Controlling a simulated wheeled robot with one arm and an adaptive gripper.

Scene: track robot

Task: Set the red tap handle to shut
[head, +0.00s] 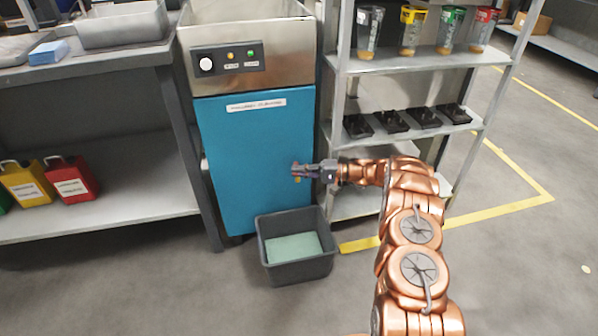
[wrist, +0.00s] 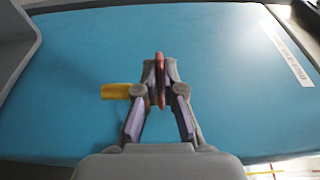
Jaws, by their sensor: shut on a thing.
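The red tap handle (wrist: 160,78) shows in the wrist view as a narrow upright strip between my fingertips. My gripper (wrist: 160,88) is shut on it, with a finger on each side. In the head view a little red of the handle (head: 295,167) shows at the tip of my gripper (head: 302,171), on the lower right of the blue cabinet front (head: 245,150). A brass-yellow tap spout (wrist: 115,91) sticks out left of the fingers in the wrist view. Most of the tap body is hidden behind my gripper.
A grey bin (head: 295,270) with pale green contents stands on the floor below the tap. A metal shelf rack (head: 400,63) with cups and black parts stands close on the right. A bench (head: 110,200) with red and yellow canisters is on the left.

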